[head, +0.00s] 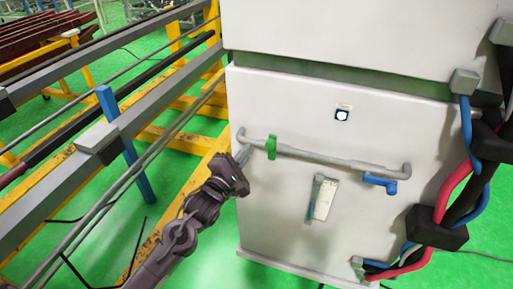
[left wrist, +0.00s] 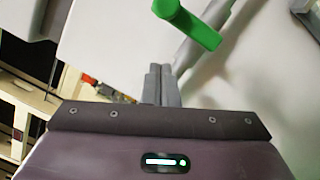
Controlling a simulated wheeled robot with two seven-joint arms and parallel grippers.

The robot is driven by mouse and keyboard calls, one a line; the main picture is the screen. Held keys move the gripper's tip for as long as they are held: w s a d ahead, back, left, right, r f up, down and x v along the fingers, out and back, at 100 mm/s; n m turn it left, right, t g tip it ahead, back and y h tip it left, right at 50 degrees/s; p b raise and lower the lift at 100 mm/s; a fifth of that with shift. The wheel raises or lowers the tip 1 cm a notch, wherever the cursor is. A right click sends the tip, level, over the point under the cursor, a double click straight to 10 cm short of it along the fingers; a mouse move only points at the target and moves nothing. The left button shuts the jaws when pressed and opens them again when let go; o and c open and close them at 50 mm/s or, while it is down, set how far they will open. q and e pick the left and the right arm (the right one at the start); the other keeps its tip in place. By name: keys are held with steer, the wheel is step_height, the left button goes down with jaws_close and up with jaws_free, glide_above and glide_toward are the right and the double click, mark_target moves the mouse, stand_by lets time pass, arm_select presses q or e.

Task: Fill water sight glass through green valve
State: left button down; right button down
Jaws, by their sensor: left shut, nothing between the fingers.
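The green valve (head: 271,147) is a short lever on the left part of a grey pipe (head: 335,160) on the white cabinet's front. It also shows in the left wrist view (left wrist: 190,24), large, just beyond and right of the fingertips. My left gripper (head: 243,154) is shut and empty, its fingertips close to the left of the green valve; I cannot tell whether they touch it. What looks like the sight glass (head: 321,198) is an upright narrow plate below the pipe; its water level is too small to read. My right gripper is not in view.
A blue valve (head: 380,183) hangs at the pipe's right end. Thick red, blue and black cables (head: 450,195) run down the cabinet's right side. Yellow frames and grey rails (head: 60,190) stand at the left, close to my left arm. Green floor lies around the cabinet.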

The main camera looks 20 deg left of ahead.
arm_select(q)
steer(key=d, duration=0.1)
steer(key=d+r, duration=0.1)
steer(key=d+p, duration=0.1)
steer(key=shift+s+d+r, duration=0.15)
steer(key=shift+d+r, duration=0.05)
steer(key=shift+r, duration=0.15)
steer(key=shift+f, duration=0.1)
